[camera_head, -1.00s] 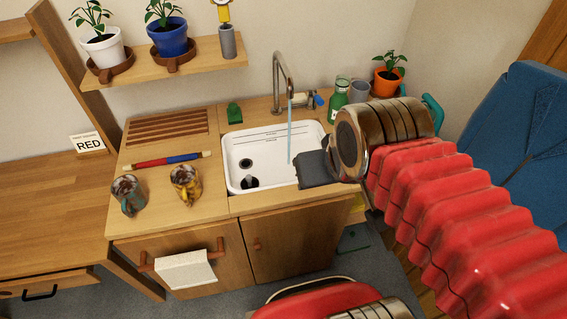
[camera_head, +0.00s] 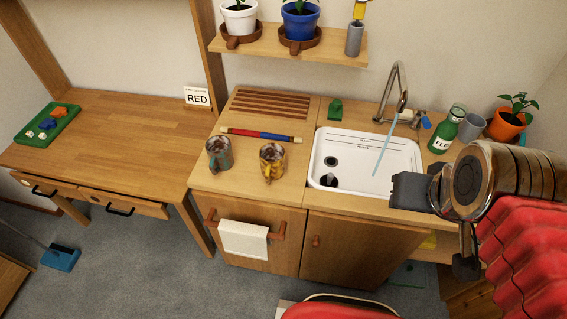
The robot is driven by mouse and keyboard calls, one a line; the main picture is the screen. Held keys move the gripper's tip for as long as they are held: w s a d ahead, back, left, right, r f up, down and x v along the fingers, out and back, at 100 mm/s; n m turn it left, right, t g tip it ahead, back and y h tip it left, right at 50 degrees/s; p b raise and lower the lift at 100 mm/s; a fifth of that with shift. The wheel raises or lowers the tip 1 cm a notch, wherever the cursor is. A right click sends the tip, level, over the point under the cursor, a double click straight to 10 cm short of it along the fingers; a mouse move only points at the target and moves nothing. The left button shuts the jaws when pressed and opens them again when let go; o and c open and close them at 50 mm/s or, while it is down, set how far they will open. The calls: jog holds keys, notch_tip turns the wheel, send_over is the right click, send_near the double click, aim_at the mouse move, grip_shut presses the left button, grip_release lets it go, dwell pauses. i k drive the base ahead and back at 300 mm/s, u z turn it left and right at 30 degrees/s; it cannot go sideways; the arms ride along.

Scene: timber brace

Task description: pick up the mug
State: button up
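Two mugs stand upright on the wooden counter left of the sink. One is a teal and brown mug (camera_head: 219,154). The other is a yellow and brown mug (camera_head: 272,162), just right of it. I cannot tell which one the task means. My gripper (camera_head: 408,190) is a dark grey block at the end of my red arm, over the right front edge of the sink. It is well right of both mugs and touches neither. Its fingers cannot be made out from this angle.
A white sink (camera_head: 345,155) with running water lies between gripper and mugs, with the tap (camera_head: 398,85) behind. A red and blue rod (camera_head: 262,135) lies behind the mugs. A green bottle (camera_head: 446,132) stands right. A towel (camera_head: 243,239) hangs below. The left desk (camera_head: 130,130) is mostly clear.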

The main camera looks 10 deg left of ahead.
aim_at(272, 156)
jog(key=z, duration=1.15)
jog(key=k, duration=0.45)
jog(key=u, duration=2.2)
